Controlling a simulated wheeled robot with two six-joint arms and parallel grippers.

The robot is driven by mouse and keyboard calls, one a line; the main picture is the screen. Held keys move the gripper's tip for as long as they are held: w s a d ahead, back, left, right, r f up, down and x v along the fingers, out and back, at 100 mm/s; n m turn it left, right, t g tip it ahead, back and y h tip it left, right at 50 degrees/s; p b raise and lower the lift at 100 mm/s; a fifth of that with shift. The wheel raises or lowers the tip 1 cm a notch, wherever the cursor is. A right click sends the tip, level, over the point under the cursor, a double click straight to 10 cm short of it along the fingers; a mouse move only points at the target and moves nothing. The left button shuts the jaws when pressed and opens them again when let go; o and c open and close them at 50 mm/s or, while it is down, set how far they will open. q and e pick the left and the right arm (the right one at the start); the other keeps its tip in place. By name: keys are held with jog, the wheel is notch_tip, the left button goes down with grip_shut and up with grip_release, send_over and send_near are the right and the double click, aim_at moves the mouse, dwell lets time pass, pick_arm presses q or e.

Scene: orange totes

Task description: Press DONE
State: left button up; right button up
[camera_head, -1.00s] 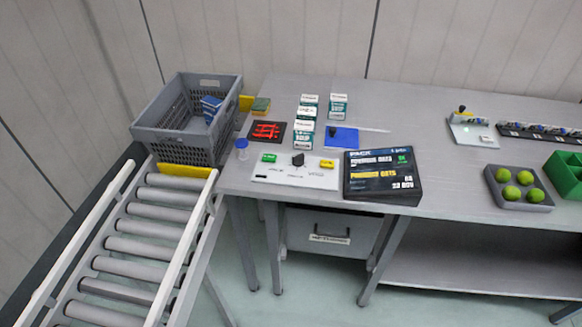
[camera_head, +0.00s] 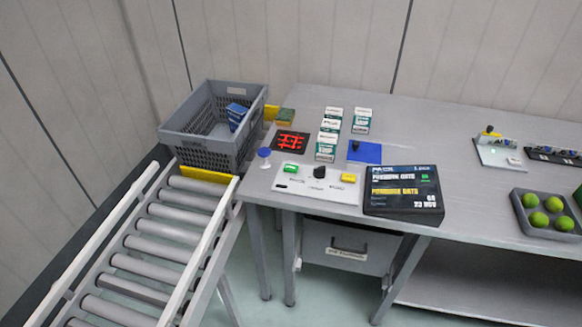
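A white control panel (camera_head: 304,185) lies near the front edge of the grey table. It carries a green button (camera_head: 291,168) on the left, a black knob (camera_head: 319,172) in the middle and a yellow button (camera_head: 348,178) on the right. Any lettering on the buttons is too small to read, so I cannot tell which one is DONE. A black display (camera_head: 403,194) with white, yellow and green text stands right of the panel. Neither of my grippers is in view.
A grey crate (camera_head: 185,146) holding a blue item (camera_head: 236,113) stands at the end of the roller conveyor (camera_head: 160,246). Several white-and-green boxes (camera_head: 327,141), a blue pad (camera_head: 365,152) and a black-and-red pad (camera_head: 291,141) lie behind the panel. A tray (camera_head: 526,223) of green balls is at right.

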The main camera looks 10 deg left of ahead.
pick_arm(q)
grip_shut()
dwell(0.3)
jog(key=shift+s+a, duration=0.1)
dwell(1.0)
